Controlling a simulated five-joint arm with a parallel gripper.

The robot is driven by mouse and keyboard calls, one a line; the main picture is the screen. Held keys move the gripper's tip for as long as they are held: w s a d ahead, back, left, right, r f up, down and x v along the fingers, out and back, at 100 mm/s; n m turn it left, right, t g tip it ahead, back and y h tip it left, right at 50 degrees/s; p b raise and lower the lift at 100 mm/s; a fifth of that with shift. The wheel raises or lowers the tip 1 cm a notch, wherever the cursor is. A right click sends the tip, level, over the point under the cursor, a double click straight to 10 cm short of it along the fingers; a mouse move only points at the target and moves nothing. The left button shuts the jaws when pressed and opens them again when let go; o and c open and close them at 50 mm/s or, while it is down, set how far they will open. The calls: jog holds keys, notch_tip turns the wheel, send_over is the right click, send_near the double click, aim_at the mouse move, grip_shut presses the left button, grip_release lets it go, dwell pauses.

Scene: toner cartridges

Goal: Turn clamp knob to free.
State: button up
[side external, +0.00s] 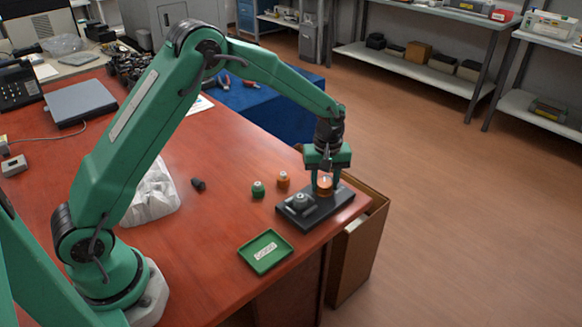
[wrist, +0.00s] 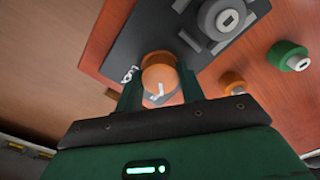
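The clamp knob (side external: 324,187) is a round orange knob at the right end of a black base plate (side external: 332,207). In the wrist view the knob (wrist: 159,76) carries a white mark on its face, and small white lettering (wrist: 130,74) lies on the plate beside it; I cannot read it. My gripper (side external: 323,182) points down over the plate with one finger on each side of the knob. In the wrist view the fingers of my gripper (wrist: 160,84) look closed against its sides. A grey cartridge part (side external: 300,201) sits on the plate's left part.
A green-capped piece (side external: 258,189) and a small orange piece (side external: 283,180) stand left of the plate. A green tray (side external: 265,251) lies nearer the front. A dark small cylinder (side external: 198,184) lies farther left. An open cardboard box (side external: 358,245) stands below the table edge.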

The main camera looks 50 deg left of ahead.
aim_at(325, 183)
jog(key=o, duration=0.4)
jog(key=shift+c, duration=0.2)
jog(key=shift+r, duration=3.95)
